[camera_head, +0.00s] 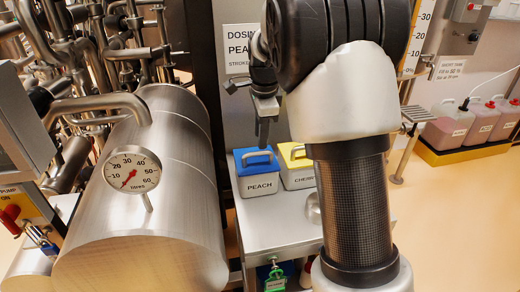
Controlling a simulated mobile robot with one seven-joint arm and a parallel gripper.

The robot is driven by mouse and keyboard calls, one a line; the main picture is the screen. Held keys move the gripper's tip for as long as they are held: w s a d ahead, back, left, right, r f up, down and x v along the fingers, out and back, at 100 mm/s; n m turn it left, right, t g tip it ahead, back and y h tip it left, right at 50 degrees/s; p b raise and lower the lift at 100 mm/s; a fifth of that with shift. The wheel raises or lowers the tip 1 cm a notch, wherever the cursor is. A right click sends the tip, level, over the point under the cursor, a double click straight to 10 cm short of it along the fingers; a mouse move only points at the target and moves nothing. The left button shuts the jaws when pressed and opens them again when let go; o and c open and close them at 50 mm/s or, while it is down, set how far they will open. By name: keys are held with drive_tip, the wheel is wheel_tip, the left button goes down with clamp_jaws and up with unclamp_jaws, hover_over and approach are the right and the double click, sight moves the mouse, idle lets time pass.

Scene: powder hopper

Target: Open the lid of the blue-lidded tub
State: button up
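I cannot tell whether the tips touch the handle or how far apart the fingers are. My arm covers much of the right side of the view.
A yellow-lidded tub (298,182) stands close on the right, partly hidden by my arm. A large steel drum (150,230) with a dial gauge (132,170) fills the left. A metal scoop (313,208) lies on the steel shelf (275,222). Jugs stand in a yellow tray (470,152) at right.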

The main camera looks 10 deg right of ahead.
sight(260, 152)
drive_tip(key=f, duration=0.2)
drive_tip(key=w+f, duration=0.1)
drive_tip(key=f, duration=0.2)
drive_tip(key=shift+f+b, duration=0.25)
drive_tip(key=shift+b, duration=0.05)
clamp_jaws()
